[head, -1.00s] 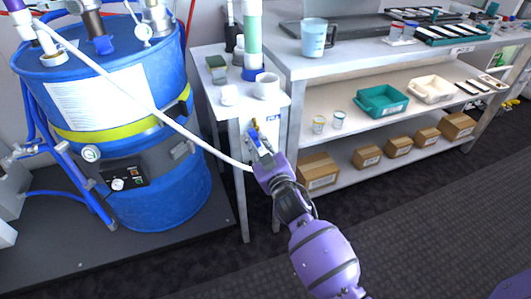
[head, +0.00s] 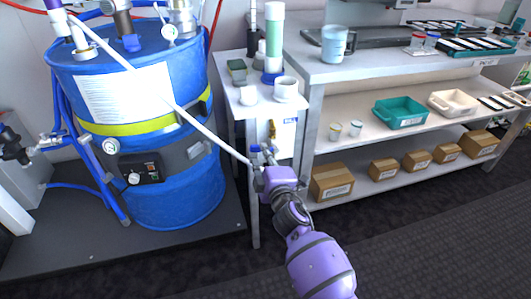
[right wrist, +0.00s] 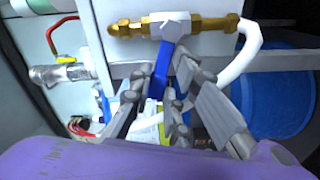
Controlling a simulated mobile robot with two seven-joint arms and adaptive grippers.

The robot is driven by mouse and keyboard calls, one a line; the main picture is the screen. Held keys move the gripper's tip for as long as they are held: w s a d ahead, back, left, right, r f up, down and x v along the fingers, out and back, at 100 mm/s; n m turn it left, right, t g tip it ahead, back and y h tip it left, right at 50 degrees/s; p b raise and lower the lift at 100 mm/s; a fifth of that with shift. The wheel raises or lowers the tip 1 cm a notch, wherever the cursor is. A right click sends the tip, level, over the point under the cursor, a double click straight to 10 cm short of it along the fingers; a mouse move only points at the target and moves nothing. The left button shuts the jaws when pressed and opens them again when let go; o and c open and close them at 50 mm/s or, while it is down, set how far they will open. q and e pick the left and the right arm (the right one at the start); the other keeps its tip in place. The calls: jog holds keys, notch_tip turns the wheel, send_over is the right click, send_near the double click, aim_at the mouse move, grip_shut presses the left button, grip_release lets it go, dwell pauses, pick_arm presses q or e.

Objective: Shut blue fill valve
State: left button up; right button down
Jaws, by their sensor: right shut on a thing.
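The blue fill valve shows in the right wrist view as a pale hex body (right wrist: 170,24) between brass fittings. Its blue lever (right wrist: 158,75) points down in the picture, away from the line of the fittings. My right gripper (right wrist: 166,85) is shut on the lever, with a grey finger on each side. In the head view, the right gripper (head: 262,158) is at the front of the small white stand, and a bit of blue (head: 255,148) shows at its fingers. The fingers hide most of the valve there. My left gripper is not in view.
A white hose (head: 205,130) runs from the blue drum (head: 180,195) to the valve. A small white stand (head: 240,110) holds jars and a tube. A shelved bench (head: 350,75) with trays and boxes stands to the right. Dark floor in front is free.

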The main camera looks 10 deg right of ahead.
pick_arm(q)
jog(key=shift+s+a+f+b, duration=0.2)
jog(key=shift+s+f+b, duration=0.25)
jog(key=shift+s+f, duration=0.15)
pick_arm(e)
jog(key=f+n, duration=0.1)
jog(key=n, duration=0.2)
jog(key=shift+s+a+f, duration=0.1)
jog(key=shift+a+f, duration=0.15)
jog(key=shift+f, duration=0.15)
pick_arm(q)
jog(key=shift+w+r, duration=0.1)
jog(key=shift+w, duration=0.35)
pick_arm(e)
jog(key=shift+f, duration=0.1)
jog(key=c, duration=1.6)
grip_release()
jog(key=shift+c, duration=0.2)
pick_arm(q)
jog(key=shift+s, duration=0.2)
pick_arm(e)
jog(key=s, duration=1.2)
jog(key=shift+d, duration=0.3)
